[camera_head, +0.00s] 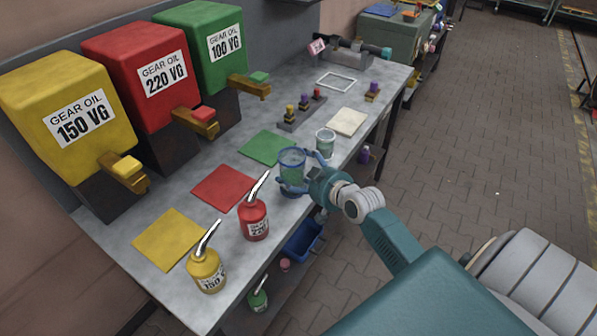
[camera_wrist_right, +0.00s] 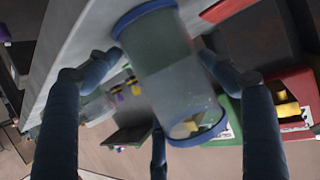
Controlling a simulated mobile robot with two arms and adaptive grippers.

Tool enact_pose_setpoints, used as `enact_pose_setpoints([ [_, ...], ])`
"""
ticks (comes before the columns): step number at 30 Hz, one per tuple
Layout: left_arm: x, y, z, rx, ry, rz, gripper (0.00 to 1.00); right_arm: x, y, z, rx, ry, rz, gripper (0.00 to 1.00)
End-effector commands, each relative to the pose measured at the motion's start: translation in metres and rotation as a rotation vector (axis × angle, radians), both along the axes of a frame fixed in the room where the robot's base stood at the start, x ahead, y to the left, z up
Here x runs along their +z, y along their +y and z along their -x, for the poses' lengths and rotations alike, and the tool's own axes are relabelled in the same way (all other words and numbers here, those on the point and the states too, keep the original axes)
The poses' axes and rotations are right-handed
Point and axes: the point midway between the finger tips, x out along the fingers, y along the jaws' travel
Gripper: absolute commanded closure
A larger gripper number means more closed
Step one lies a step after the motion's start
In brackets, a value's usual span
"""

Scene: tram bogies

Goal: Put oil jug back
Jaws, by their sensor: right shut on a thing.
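A clear jug with blue rims (camera_head: 291,168) is at the front edge of the workbench, beside the green mat (camera_head: 266,148). My right gripper (camera_head: 302,176) is shut around this jug. The jug also shows between the blue fingers in the right wrist view (camera_wrist_right: 160,70). I cannot tell whether its base touches the bench. A second, smaller clear jug with a teal rim (camera_head: 325,143) stands on the bench just behind it, near the white mat (camera_head: 346,121). My left gripper is not in view.
Yellow (camera_head: 75,110), red (camera_head: 150,75) and green (camera_head: 208,48) gear oil tanks line the wall. A red oil can (camera_head: 254,219) and a yellow one (camera_head: 207,271) stand at the bench front. A blue bin (camera_head: 303,241) and green can (camera_head: 258,299) sit below.

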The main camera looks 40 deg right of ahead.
Motion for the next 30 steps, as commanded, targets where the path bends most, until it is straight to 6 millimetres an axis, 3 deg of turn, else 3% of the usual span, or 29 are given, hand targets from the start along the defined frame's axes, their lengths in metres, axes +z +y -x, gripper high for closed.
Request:
enact_pose_setpoints([
  [4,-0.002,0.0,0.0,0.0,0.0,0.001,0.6,-0.003,0.0,0.0,0.0,-0.001,0.0,0.54],
  [5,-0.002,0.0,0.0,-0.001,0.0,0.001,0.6,-0.004,0.0,0.0,0.0,0.001,0.0,0.17],
  [8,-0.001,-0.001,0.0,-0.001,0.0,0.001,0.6,-0.003,0.0,0.0,0.0,0.001,0.0,0.0],
  [20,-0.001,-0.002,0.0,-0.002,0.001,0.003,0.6,0.001,0.0,0.004,0.0,0.001,0.0,0.0],
  [30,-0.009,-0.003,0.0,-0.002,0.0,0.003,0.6,0.024,-0.001,0.067,0.002,0.004,0.002,0.0],
])
